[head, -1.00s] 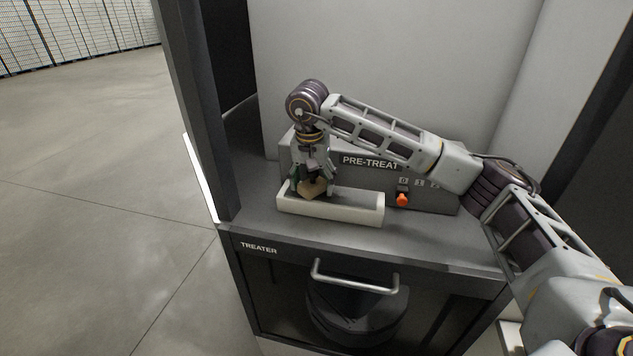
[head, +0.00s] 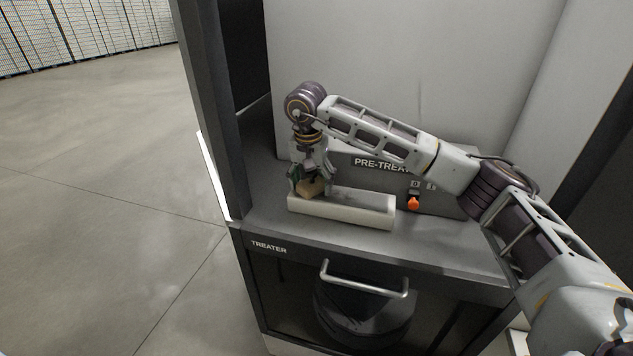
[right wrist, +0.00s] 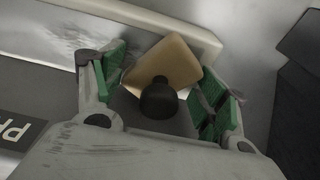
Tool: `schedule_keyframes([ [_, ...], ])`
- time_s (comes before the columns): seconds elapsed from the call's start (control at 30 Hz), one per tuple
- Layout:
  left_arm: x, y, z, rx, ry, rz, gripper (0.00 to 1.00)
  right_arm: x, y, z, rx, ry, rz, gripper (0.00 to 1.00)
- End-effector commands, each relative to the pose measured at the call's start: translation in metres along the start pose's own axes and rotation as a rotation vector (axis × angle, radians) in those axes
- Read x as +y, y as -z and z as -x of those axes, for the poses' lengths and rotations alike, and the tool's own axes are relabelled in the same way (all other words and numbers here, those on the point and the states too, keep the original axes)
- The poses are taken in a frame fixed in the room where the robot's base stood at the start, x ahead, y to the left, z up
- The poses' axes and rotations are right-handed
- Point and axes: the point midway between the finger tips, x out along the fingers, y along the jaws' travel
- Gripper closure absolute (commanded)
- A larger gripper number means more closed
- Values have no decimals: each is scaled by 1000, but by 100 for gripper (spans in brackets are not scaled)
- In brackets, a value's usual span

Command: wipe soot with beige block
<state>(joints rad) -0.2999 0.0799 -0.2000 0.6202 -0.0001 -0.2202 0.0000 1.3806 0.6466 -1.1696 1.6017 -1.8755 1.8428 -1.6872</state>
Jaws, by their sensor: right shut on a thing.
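The beige block (head: 311,187) is in my right gripper (head: 309,186), over the left end of a pale, low-walled tray (head: 345,214) in the head view. In the right wrist view the block (right wrist: 170,62) shows as a tan square with a dark round knob (right wrist: 158,98), between the green-padded fingers of the gripper (right wrist: 160,85). The gripper is shut on it. The tray (right wrist: 150,18) shows behind the block; grey smudges mark its inner surface. I cannot tell whether the block touches the tray. My left gripper is not in view.
The tray stands on a grey counter labelled TREATER, before a PRE-TREAT panel (head: 443,199) with an orange knob (head: 413,204). A dark post (head: 207,110) rises close on the left. A metal handle (head: 363,287) crosses the cabinet front below.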

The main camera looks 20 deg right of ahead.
Motion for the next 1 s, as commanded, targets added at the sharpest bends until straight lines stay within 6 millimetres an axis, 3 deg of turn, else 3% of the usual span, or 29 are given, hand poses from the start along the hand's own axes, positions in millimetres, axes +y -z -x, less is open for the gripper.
schedule_keyframes([
  [0.43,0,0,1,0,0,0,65,-1,0,0,-1,-2,1,57],
  [1.0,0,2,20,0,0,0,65,-1,5,35,0,-1,0,58],
])
